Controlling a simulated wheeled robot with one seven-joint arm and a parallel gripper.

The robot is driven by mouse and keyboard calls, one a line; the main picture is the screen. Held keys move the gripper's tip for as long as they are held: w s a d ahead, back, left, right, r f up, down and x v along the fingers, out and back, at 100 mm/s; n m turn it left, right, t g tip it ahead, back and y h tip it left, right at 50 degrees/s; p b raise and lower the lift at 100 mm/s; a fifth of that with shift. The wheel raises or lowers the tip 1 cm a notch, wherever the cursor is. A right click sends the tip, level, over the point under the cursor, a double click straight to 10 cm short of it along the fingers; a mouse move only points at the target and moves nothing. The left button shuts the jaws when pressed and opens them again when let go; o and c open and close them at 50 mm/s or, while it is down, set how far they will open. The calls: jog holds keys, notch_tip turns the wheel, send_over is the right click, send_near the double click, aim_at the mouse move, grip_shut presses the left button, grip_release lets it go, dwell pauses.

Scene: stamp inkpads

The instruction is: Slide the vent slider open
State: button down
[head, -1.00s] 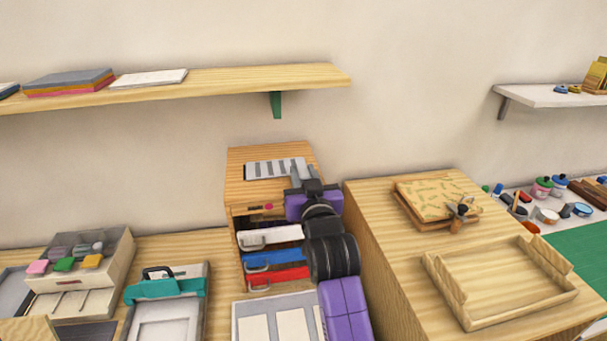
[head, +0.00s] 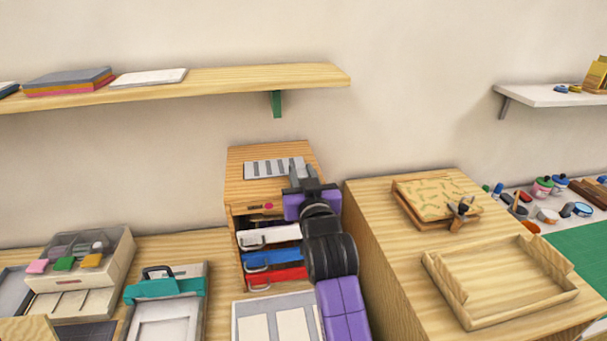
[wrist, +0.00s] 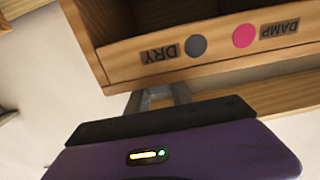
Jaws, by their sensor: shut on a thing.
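The vent slider (head: 262,169) is a light grey slotted plate on the sloping top of a wooden cabinet (head: 236,190). Dark slots show across it. My gripper (head: 299,172) reaches over the cabinet's front edge, its grey fingers at the plate's right end. It is shut on the slider there; the fingers hide the exact grip point. In the wrist view the grey fingers (wrist: 158,98) pass behind the cabinet's front board (wrist: 220,50), so the slider is hidden. That board has a grey dot labelled DRY (wrist: 196,46) and a pink dot labelled DAMP (wrist: 243,36), upside down.
Below the board are white, blue and red drawers (head: 270,236) with handles. A taller wooden cabinet (head: 365,215) stands close on the right, bearing a tray (head: 450,311). A wall shelf (head: 220,82) runs above. Free space lies between shelf and cabinet.

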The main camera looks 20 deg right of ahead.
aim_at(286, 183)
jog(key=a+b, duration=0.2)
jog(key=a, duration=0.1)
jog(key=shift+w+a+f, duration=0.15)
jog(key=shift+w+a, duration=0.1)
jog(key=shift+w, duration=0.1)
jog(key=shift+a, duration=0.1)
jog(key=c, duration=1.1)
grip_release()
jog(key=b+v, duration=0.1)
jog(key=v, duration=0.6)
jog(key=shift+s+b, duration=0.35)
jog(key=shift+s, duration=0.05)
